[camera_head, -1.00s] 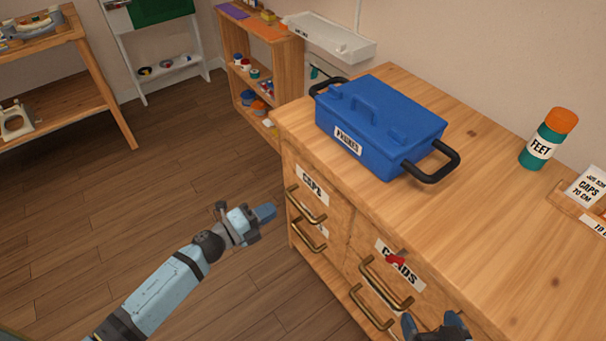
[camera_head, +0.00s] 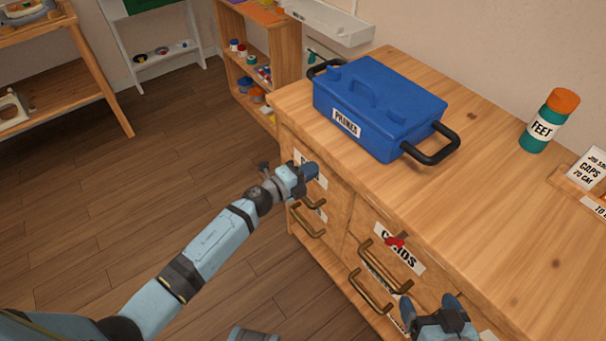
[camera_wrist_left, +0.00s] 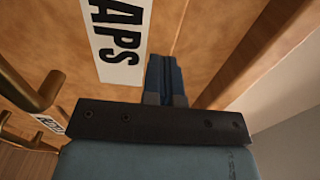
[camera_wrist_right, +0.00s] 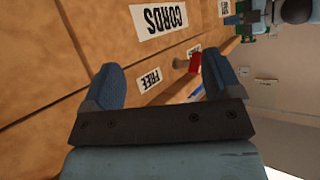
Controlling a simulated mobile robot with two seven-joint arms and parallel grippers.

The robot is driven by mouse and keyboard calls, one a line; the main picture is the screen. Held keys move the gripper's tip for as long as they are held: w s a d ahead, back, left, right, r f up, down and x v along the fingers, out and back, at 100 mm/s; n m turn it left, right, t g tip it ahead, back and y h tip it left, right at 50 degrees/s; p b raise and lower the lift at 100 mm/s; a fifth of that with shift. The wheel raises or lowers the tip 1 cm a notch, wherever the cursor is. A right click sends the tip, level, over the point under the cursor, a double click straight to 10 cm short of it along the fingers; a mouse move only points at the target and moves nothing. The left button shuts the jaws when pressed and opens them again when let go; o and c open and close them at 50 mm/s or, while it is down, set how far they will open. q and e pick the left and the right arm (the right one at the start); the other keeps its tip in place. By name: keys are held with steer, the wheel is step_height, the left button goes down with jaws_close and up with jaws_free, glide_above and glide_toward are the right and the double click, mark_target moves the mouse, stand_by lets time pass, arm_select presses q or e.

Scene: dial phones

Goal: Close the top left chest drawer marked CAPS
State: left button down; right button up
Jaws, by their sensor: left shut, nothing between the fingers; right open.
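The CAPS drawer is the top left one in the wooden chest. Its label (camera_wrist_left: 116,40) shows in the left wrist view, partly cut off. Its brass handle (camera_head: 307,195) shows in the head view, and my left gripper hides much of its front. The drawer looks about flush with the chest; I cannot tell whether a small gap remains. My left gripper (camera_head: 311,170) is shut and empty, its tips at the drawer front beside the label; contact is unclear. My right gripper (camera_head: 430,306) is open and empty before the chest's right part; its fingers also show in the right wrist view (camera_wrist_right: 160,65).
The chest top (camera_head: 480,190) holds a blue toolbox (camera_head: 375,110), a green FEET bottle (camera_head: 548,122) and a card (camera_head: 588,172). The CORDS drawer label (camera_head: 408,256) has a red object (camera_head: 396,240) before it. Shelves stand behind; the floor at left is clear.

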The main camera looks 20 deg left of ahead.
arm_select(q)
steer(key=shift+r+x, duration=0.25)
steer(key=shift+x, duration=0.8)
steer(key=shift+a, duration=0.1)
